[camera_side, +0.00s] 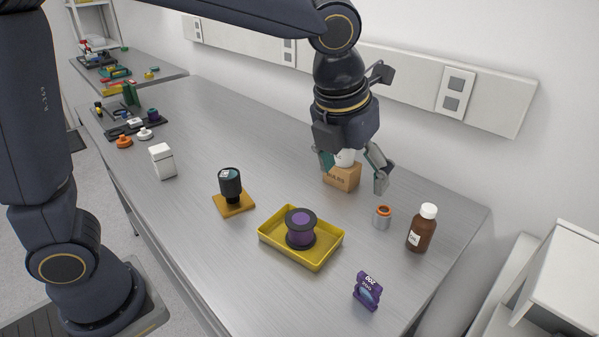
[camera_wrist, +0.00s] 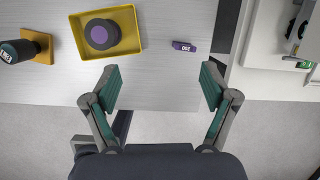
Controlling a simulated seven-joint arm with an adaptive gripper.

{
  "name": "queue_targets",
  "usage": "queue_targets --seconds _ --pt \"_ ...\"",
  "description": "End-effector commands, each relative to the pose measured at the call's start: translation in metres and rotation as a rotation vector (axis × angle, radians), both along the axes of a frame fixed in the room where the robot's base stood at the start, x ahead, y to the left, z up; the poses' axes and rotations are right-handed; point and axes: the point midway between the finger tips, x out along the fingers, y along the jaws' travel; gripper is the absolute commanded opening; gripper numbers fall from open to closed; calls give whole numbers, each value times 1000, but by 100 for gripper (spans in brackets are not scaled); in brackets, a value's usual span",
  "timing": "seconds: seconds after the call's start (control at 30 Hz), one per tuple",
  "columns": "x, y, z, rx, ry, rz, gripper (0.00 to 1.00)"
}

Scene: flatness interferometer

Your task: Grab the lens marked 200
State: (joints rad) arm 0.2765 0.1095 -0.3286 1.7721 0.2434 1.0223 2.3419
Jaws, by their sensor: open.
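The lens marked 200 (camera_side: 368,291) is a small purple holder with a pale blue lens, standing on the bench near the front right edge. It also shows from above in the wrist view (camera_wrist: 184,46), beyond my fingertips and right of centre. My gripper (camera_side: 354,172) is open and empty, above the back part of the bench by a cardboard box, well behind the lens in the side view. In the wrist view both fingers of my gripper (camera_wrist: 161,88) are spread wide with nothing between them.
A yellow tray (camera_side: 270,242) holds a purple spool (camera_side: 300,229). A black item (camera_side: 230,185) stands on an orange base. A brown bottle (camera_side: 422,230), a small metal cylinder (camera_side: 382,217) and the cardboard box (camera_side: 343,178) stand near my gripper. Bench around the lens is clear.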

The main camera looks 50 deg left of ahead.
Motion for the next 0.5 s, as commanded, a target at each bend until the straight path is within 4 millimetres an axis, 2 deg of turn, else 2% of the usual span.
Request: queue_targets --seconds 0.03,0.1,0.2,0.37,0.5 --pt "2 -24 -18 10 41 -72 85" --pt "0 -46 -37 13 83 -119 85" --pt "-7 -64 -59 20 134 -158 85" --pt "-12 -71 -81 29 159 -178 85" --pt "-8 -70 -112 31 163 -176 85"
